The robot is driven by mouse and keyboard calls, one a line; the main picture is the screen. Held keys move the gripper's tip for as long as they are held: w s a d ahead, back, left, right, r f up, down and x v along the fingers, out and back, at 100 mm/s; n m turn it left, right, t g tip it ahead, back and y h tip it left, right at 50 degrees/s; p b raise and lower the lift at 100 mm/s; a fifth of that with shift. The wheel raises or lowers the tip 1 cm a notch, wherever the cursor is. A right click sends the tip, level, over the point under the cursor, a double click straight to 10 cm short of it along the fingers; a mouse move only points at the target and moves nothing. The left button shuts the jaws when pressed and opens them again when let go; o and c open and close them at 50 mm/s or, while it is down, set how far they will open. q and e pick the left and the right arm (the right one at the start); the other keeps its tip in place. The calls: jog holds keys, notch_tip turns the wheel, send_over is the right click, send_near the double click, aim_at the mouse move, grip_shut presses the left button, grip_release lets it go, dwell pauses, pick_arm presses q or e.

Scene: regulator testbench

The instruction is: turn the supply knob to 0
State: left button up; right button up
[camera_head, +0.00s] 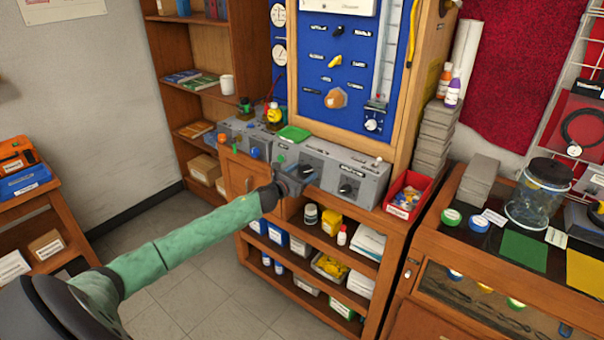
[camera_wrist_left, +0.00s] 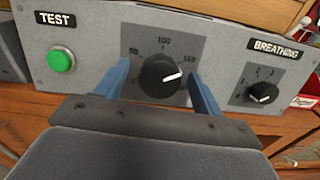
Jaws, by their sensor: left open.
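The black knob (camera_wrist_left: 160,74) sits on a grey panel (camera_wrist_left: 95,22) with a scale marked 50, 100 and 150. Its white pointer points right, just below the 150 mark. Its name label is not visible. My left gripper (camera_wrist_left: 158,84) is open, with one blue finger on each side of the knob; I cannot tell whether they touch it. In the head view my left gripper (camera_head: 291,184) is at the front of the grey bench console and partly covers the knob area. My right gripper is not in view.
A green button (camera_wrist_left: 61,61) marked TEST is left of the knob. A smaller black knob (camera_wrist_left: 263,92) under a BREATHING label is to the right. A red bin (camera_head: 410,194) stands at the console's right end. A blue board (camera_head: 312,50) rises behind.

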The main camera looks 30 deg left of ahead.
pick_arm(q)
jog(key=c, duration=1)
jog(key=shift+n, duration=0.3)
